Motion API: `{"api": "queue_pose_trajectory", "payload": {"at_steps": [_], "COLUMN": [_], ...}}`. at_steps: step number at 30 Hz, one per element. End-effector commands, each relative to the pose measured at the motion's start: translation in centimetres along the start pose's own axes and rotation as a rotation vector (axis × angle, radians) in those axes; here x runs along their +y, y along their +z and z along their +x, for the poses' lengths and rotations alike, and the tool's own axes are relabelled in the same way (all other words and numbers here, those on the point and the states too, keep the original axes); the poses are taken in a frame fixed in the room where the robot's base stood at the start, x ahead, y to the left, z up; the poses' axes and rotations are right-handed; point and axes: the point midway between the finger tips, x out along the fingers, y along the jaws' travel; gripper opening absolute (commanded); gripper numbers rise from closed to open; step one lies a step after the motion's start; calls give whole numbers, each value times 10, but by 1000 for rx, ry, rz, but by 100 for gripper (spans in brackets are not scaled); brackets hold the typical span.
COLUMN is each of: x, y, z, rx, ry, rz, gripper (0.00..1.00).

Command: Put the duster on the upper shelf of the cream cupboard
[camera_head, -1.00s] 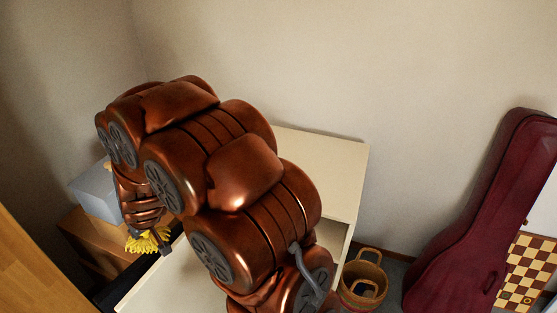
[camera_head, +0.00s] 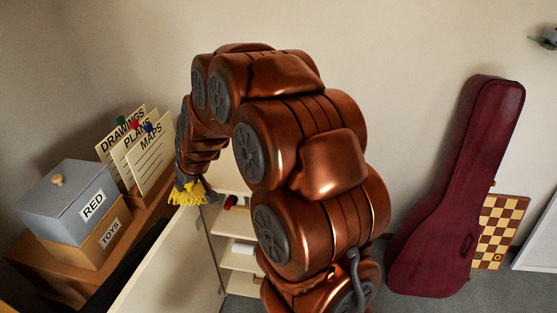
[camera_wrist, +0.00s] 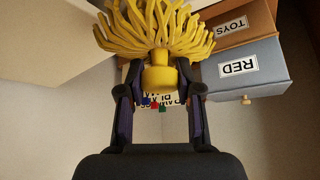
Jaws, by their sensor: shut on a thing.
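The yellow duster (camera_head: 187,194) hangs from my gripper (camera_head: 189,182) in the head view, its strands spread downward. In the wrist view my gripper (camera_wrist: 160,92) is shut on the yellow handle of the duster (camera_wrist: 160,30). The cream cupboard (camera_head: 236,262) stands behind my arm with its shelves showing. A dark red thing lies in its upper part and a white thing on a shelf below. My arm hides the cupboard's right side and top. The duster appears in front of the cupboard's left edge; its distance from the shelves I cannot tell.
A cream panel (camera_head: 165,280), seemingly the open door, stands left of the shelves. A grey box (camera_head: 70,200) marked RED sits on a TOYS box (camera_head: 103,245), beside upright cards (camera_head: 140,150). A dark red instrument case (camera_head: 455,190) and a checkered board (camera_head: 503,230) are at right.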

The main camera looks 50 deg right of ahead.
Motion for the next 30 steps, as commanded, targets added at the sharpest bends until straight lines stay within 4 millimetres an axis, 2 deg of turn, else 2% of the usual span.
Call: {"api": "queue_pose_trajectory", "payload": {"at_steps": [1, 7, 12, 15, 18, 23, 26, 30], "x": [22, 103, 173, 206, 230, 248, 255, 263], "y": [4, 22, 55, 76, 94, 109, 108, 96], "z": [2, -19, -42, -56, -67, -78, -78, -69], "rx": [8, 10, 5, 5, 3, 1, 0, -2], "ry": [7, 28, 53, 69, 82, 94, 96, 95], "rz": [14, 43, 85, 111, 131, 148, 151, 150], "gripper": [0, 0, 0, 0, 0, 0, 0, 0]}}
